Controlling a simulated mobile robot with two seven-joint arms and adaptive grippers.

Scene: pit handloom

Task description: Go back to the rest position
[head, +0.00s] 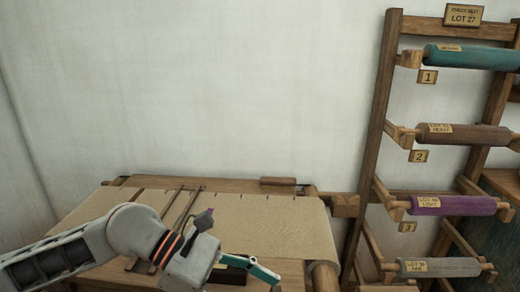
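My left arm comes in from the lower left. Its gripper (262,273) is low in the middle of the head view, over the front part of the loom. A teal finger link points down and right. The fingertips are not clear, and I see nothing held. My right gripper is not in view. The wooden loom (150,183) carries a beige cloth or warp (285,225), partly hidden behind my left arm.
A wooden rack (372,130) stands at the right with a teal roll (480,57), a brown roll (470,134), a purple roll (460,205) and a grey roll (440,267). A lot sign (463,15) tops it. The wall behind is bare.

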